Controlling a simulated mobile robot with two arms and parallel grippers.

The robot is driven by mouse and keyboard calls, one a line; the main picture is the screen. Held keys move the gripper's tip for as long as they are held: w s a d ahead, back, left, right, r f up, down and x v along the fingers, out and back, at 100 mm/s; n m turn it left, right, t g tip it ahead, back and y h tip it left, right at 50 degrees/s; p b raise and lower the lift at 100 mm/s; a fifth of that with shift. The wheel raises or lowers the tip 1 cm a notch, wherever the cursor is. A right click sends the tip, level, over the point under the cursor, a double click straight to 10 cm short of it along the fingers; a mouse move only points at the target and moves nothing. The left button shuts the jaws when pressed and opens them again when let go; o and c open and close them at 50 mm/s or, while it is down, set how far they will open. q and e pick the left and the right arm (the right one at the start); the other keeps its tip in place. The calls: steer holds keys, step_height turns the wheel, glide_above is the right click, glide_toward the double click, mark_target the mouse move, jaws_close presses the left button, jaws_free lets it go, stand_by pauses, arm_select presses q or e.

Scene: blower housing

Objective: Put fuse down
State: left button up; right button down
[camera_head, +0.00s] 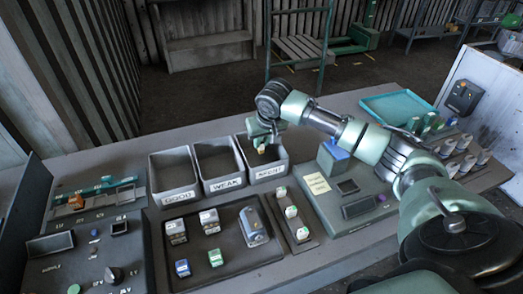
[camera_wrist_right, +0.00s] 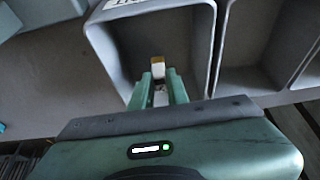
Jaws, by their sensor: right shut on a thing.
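My right gripper (camera_head: 262,141) is over the right-hand one of three grey bins (camera_head: 272,186). It is shut on a small fuse with a tan end (camera_head: 261,149). In the right wrist view the fuse (camera_wrist_right: 158,66) sticks out beyond the two green fingertips (camera_wrist_right: 158,84), in front of the bin's inside wall (camera_wrist_right: 130,42). I cannot tell how far the fuse is above the bin floor. The label on this bin is hard to read. The left bin (camera_head: 174,182) is labelled GOOD and the middle bin (camera_head: 222,170) WEAK. My left gripper is out of view.
A dark tray (camera_head: 225,258) with several small blocks lies in front of the bins. A rack with small white-topped parts (camera_head: 291,212) and a grey device with a yellow note (camera_head: 318,184) are to its right. A teal tray (camera_head: 395,105) is at the back right.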

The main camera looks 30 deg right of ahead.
mark_target(262, 152)
steer(key=shift+f+p, duration=0.35)
steer(key=shift+f, duration=2.15)
steer(key=c, duration=1.4)
jaws_free()
steer(key=shift+f, duration=0.15)
steer(key=b+v, duration=0.1)
steer(key=v, duration=1.1)
steer(key=shift+r, duration=0.2)
